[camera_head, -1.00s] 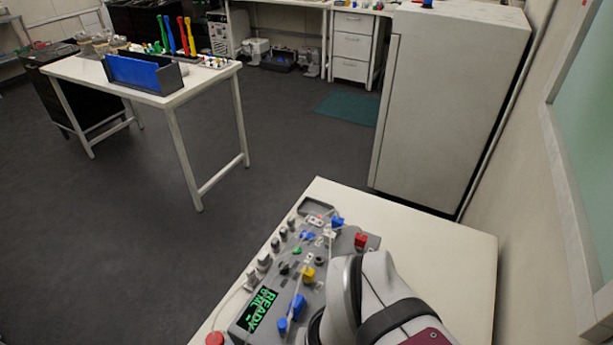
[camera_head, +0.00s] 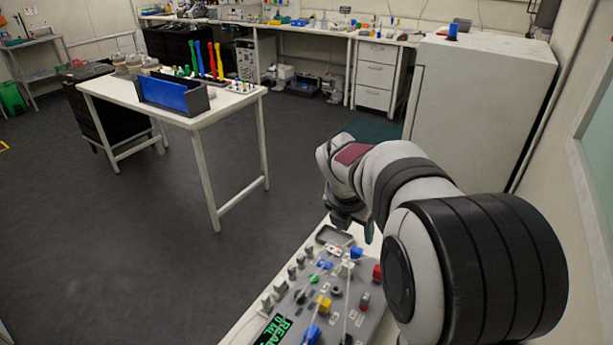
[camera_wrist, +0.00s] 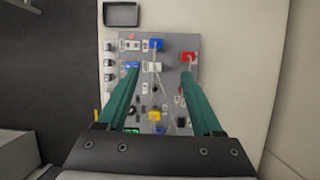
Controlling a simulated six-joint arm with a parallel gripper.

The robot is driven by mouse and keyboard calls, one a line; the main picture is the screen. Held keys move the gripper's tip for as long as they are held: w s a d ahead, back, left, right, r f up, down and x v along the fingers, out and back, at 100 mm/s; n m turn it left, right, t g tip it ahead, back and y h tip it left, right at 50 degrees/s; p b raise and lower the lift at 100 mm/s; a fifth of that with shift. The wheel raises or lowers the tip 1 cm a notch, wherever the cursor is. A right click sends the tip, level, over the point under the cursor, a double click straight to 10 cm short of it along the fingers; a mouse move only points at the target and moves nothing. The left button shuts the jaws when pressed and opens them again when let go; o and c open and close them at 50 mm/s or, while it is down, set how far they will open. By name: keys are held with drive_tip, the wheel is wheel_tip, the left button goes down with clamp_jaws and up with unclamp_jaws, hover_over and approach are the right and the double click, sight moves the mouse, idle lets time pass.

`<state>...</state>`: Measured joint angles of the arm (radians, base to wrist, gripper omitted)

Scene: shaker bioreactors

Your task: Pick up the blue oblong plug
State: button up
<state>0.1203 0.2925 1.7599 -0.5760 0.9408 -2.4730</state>
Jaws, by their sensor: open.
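Several blue parts sit on the grey device panel (camera_wrist: 180,50). A blue block-like plug (camera_wrist: 155,44) with a pale cable is at the panel's far end; it also shows in the head view (camera_head: 356,252). A flatter blue piece (camera_wrist: 132,65) lies near the left fingertip in the wrist view. Another blue plug (camera_head: 311,334) is near the lit display, partly cut off by the frame. I cannot tell for sure which is the oblong one. My gripper (camera_wrist: 160,76) is open and empty above the panel, its two teal fingers pointing toward the far end.
Red (camera_wrist: 188,58) and yellow (camera_wrist: 154,115) plugs and loose cables crowd the panel. A small dark tray (camera_wrist: 121,15) lies beyond it. The panel rests on a white table (camera_wrist: 235,50) with bare surface to its right. A tall white cabinet (camera_head: 478,110) stands behind.

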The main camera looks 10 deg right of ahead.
sight(356, 250)
drive_tip(key=shift+n, duration=0.3)
drive_tip(key=x, duration=1)
drive_tip(key=w+x, duration=0.1)
drive_tip(key=x, duration=0.5)
drive_tip(key=shift+a+r, duration=0.1)
clamp_jaws()
